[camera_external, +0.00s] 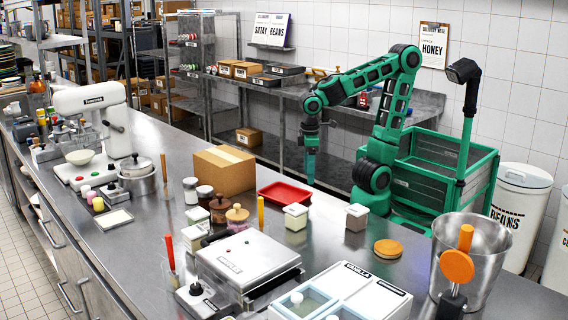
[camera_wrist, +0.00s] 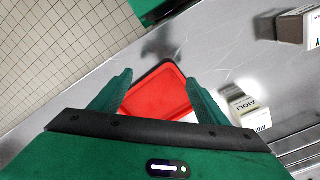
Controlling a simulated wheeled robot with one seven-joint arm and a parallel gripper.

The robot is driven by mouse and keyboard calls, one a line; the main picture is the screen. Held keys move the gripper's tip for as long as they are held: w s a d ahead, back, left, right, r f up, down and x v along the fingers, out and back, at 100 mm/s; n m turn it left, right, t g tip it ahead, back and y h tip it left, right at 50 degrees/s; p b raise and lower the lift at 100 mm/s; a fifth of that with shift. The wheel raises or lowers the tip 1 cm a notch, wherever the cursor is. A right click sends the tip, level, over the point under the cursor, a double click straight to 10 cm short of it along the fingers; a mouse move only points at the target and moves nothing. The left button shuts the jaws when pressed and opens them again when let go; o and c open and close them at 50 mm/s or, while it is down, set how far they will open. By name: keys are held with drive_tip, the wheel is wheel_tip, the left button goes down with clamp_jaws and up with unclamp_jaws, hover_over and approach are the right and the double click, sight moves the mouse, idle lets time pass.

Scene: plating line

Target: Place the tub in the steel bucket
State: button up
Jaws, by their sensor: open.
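I cannot tell which one the task means. In the wrist view a tub labelled AIOLI (camera_wrist: 243,104) lies right of my fingers, and another tub (camera_wrist: 297,28) sits at the upper right. The steel bucket (camera_external: 492,262) stands upright at the counter's right end, partly behind an orange-topped utensil. My gripper (camera_external: 310,180) is open and empty, above the tray's far side; its fingers (camera_wrist: 159,77) also show in the wrist view.
The red tray (camera_external: 284,190) lies on the counter beneath my fingers and also shows in the wrist view (camera_wrist: 163,90). A cardboard box (camera_external: 223,172) stands left of it. A round brown lid (camera_external: 388,248) lies before the bucket.

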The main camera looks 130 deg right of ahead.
drive_tip(key=w+d+r+m, duration=0.1)
drive_tip(key=w+d+r, duration=0.1)
drive_tip(key=w, duration=0.4)
drive_tip(key=w+d+r+m, duration=0.1)
drive_tip(key=w+r+m, duration=0.15)
drive_tip(key=w, duration=0.35)
drive_tip(key=m, duration=0.7)
hover_over(197, 212)
drive_tip(key=shift+f+n, duration=0.1)
drive_tip(key=shift+n, duration=0.15)
drive_tip(key=shift+w+f, duration=0.15)
drive_tip(key=shift+w, duration=0.05)
drive_tip(key=shift+f, duration=0.4)
drive_tip(key=f, duration=0.9)
drive_tip(key=shift+s+f, duration=0.2)
drive_tip(key=shift+f, duration=0.2)
drive_tip(key=shift+d, duration=0.1)
drive_tip(key=shift+c, duration=0.6)
